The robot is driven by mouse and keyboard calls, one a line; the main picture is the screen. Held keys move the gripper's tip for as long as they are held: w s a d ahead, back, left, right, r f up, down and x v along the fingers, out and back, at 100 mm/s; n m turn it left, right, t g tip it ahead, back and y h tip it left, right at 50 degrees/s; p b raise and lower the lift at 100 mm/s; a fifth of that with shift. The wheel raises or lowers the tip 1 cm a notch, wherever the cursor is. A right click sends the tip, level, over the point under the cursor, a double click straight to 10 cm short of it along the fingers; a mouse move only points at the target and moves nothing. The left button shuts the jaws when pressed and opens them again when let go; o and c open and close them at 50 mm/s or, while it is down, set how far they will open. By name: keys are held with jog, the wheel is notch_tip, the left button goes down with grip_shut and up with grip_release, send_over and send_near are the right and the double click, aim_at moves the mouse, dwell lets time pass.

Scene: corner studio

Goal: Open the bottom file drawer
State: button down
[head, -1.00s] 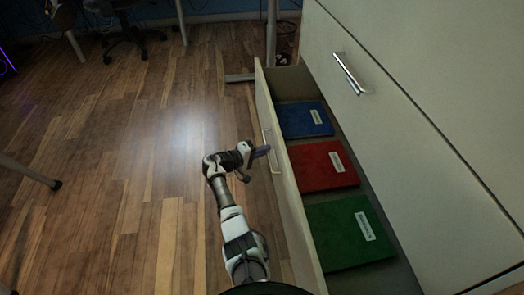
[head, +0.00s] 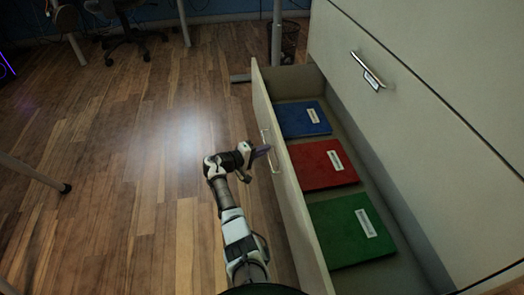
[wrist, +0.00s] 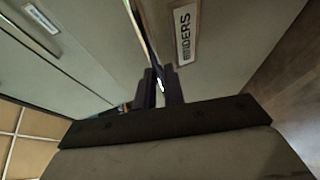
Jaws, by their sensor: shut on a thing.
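The bottom file drawer (head: 292,190) stands pulled out from the pale cabinet (head: 430,90). Inside it lie a blue folder (head: 300,120), a red folder (head: 320,166) and a green folder (head: 347,232), each with a white label. The drawer's metal handle (head: 271,150) is on the outside of its front panel. My gripper (head: 262,151) is at this handle, shut on it. The fingers hide much of the handle.
The upper drawer above has its own metal handle (head: 368,72) and is closed. Wooden floor (head: 110,190) left of the drawer is largely clear. An office chair (head: 125,30), table legs (head: 277,35) and a wire bin (head: 291,40) stand at the back.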

dwell(0.3)
jog(key=c, duration=1.5)
grip_release()
jog(key=p+v, duration=0.4)
jog(key=v, duration=1)
jog(key=shift+f, duration=0.15)
